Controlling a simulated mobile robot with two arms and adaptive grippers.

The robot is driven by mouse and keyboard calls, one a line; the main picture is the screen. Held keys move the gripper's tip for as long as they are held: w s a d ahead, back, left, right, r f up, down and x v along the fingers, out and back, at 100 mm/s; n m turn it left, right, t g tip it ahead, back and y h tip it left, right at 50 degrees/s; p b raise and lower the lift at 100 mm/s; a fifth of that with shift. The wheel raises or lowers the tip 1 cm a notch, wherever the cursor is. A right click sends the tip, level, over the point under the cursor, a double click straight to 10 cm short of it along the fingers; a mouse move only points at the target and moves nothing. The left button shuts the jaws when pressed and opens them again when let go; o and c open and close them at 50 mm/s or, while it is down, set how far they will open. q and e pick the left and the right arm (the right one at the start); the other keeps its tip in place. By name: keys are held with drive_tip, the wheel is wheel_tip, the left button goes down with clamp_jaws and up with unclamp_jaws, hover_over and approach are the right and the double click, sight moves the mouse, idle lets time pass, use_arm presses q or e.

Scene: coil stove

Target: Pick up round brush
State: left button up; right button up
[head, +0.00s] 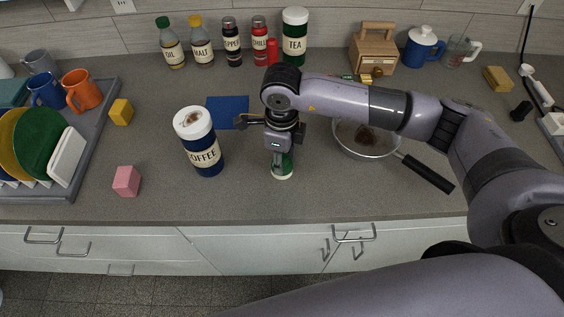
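My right gripper (281,160) points down over the counter, near the middle of the head view. Directly below it is a small green thing with a pale, rounded lower end (283,174). It may be the round brush, but the gripper hides its upper part. I cannot tell whether the fingers are closed on it or only around it. My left gripper is not in view.
A coffee canister (200,142) stands left of the gripper, and a pan with a black handle (428,173) lies to the right. A blue mat (228,112) is behind. A pink block (126,181) and a dish rack (88,150) are at left. The front middle counter is clear.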

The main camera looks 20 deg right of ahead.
drive_tip(key=c, duration=0.7)
drive_tip(key=shift+r, duration=0.1)
drive_tip(key=shift+r, duration=0.55)
drive_tip(key=shift+r+b, duration=1.95)
drive_tip(key=shift+r, duration=7.45)
drive_tip(key=o, duration=0.6)
drive_tip(key=c, duration=0.5)
